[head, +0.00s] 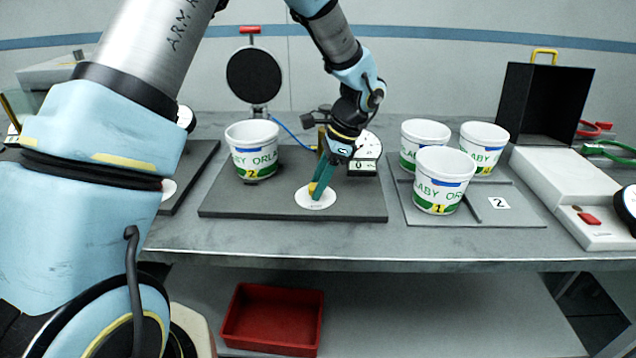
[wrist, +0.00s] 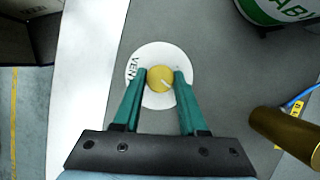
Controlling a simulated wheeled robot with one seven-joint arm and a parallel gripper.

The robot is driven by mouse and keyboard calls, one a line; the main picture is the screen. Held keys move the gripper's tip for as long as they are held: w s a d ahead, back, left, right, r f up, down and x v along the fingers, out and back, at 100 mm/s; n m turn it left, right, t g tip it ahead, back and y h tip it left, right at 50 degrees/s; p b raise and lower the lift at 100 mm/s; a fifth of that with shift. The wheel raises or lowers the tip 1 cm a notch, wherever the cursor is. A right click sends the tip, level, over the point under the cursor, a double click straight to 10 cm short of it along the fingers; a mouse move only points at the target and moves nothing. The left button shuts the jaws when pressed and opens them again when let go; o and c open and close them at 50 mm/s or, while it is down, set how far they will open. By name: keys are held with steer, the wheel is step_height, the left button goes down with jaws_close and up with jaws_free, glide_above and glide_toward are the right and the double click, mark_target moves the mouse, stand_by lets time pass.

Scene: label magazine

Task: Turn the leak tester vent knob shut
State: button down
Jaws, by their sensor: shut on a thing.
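The vent knob (wrist: 160,79) is a small yellow round knob with a pale pointer line, on a white disc (wrist: 152,52) marked VENT. In the head view the disc (head: 315,201) lies on the front of the leak tester's dark base plate (head: 240,208). My gripper (wrist: 160,80) has its two green fingers on either side of the knob, shut on it. In the head view my gripper (head: 317,190) points down at the disc and mostly hides the knob. A white tub marked 2 (head: 253,150) stands on the tester, below a raised round black lid (head: 254,76).
A gauge with a display (head: 364,166) stands behind my gripper. A brass cylinder (wrist: 285,135) is close at right in the wrist view. Several tubs (head: 443,180) stand on a grey tray (head: 520,212) at right. A red bin (head: 272,318) is on the lower shelf.

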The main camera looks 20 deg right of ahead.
steer(key=n+g, duration=0.1)
steer(key=n, duration=0.2)
steer(key=n+g, duration=0.1)
steer(key=n, duration=0.2)
steer(key=shift+w+g+p, duration=0.2)
steer(key=shift+g+p, duration=0.1)
steer(key=shift+p, duration=0.1)
steer(key=n+g, duration=0.1)
steer(key=n, duration=0.2)
steer(key=n+g+h, duration=0.1)
steer(key=n, duration=0.3)
steer(key=shift+w+h, duration=0.15)
steer(key=shift+h, duration=0.15)
steer(key=shift+c, duration=2.2)
jaws_free()
steer(key=shift+a, duration=0.1)
steer(key=b+v, duration=0.2)
steer(key=v, duration=0.8)
steer(key=shift+w+r, duration=0.2)
steer(key=shift+r, duration=0.15)
